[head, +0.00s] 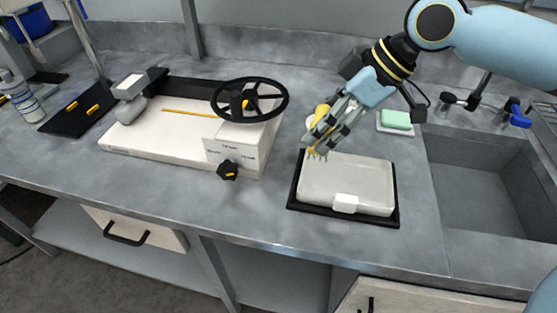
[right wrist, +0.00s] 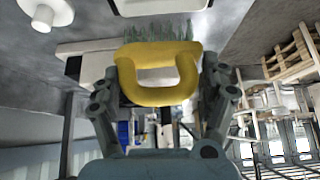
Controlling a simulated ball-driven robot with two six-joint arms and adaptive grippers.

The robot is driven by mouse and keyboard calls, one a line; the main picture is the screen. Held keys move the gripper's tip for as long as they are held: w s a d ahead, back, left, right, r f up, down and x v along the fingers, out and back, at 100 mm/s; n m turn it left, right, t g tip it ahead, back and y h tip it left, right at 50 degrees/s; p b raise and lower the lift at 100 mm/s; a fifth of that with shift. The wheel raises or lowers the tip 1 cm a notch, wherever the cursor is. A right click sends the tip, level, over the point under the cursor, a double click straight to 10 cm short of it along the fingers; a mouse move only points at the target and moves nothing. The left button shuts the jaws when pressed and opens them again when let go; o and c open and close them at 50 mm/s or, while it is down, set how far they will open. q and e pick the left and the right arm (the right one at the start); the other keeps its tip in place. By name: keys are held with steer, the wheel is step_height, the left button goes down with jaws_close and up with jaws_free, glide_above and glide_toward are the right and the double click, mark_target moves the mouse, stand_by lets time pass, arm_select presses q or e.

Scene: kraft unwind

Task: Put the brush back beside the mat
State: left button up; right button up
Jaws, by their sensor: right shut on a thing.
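The brush has a yellow loop handle and grey-green bristles. In the head view the brush (head: 320,114) is in my right gripper (head: 323,128), near the back left corner of the black mat (head: 318,209). The bristles point down; I cannot tell whether they touch anything. In the right wrist view the brush (right wrist: 158,96) lies between the fingers of my right gripper (right wrist: 160,100), which is shut on it. A pale lidded box or tray (head: 347,180) with a white front tab sits on the mat. My left gripper is not in view.
A cream machine with a black handwheel (head: 249,101) and a black knob (head: 228,170) stands left of the mat. A green sponge (head: 396,119) on a dish lies behind right. A sink (head: 485,185) is at the right. Bare counter (head: 268,205) lies left of the mat.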

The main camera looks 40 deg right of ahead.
arm_select(q)
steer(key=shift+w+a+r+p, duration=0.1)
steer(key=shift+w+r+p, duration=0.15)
steer(key=shift+p, duration=0.1)
arm_select(e)
steer(key=shift+w+a+r+x, duration=0.15)
steer(key=shift+a+x, duration=0.15)
steer(key=shift+x, duration=1.6)
steer(key=shift+a+r+x, duration=0.15)
steer(key=shift+a+x, duration=0.1)
steer(key=shift+x, duration=1.6)
steer(key=shift+w+a+r+x, duration=0.1)
steer(key=shift+a+r+x, duration=0.15)
steer(key=shift+x, duration=1.65)
steer(key=shift+f, duration=0.15)
steer(key=o, duration=1)
steer(key=shift+f, duration=0.1)
steer(key=shift+r, duration=0.25)
steer(key=v, duration=1)
steer(key=shift+s+d+r, duration=0.15)
steer(key=shift+r, duration=0.05)
steer(key=shift+s+d+r, duration=0.15)
steer(key=shift+s+r, duration=0.15)
steer(key=shift+r, duration=0.3)
